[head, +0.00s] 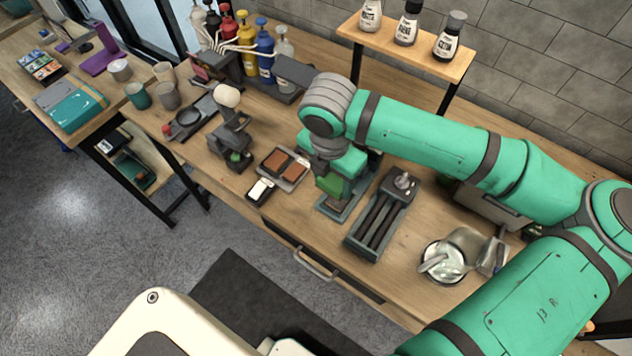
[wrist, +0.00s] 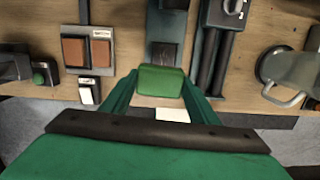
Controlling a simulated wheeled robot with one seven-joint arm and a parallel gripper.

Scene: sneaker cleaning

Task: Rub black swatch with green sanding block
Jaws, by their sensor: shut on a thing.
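My gripper (head: 333,178) is shut on the green sanding block (wrist: 162,80), which sits between its two fingers in the wrist view. The block (head: 328,186) also shows in the head view, low over a narrow dark-framed tray (head: 353,202). In the wrist view a dark square patch (wrist: 163,53), likely the black swatch, lies just beyond the block, with a greyer piece (wrist: 172,4) farther along. The block hides part of the tray. I cannot tell whether the block touches the swatch.
Left of the tray, two brown blocks (head: 295,169) sit in a holder beside a small black-and-white item (head: 260,191). A dark long-channelled rack (head: 383,213) stands close on the right. A jug and bowl (head: 443,262) are farther right. The table's front edge is near.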

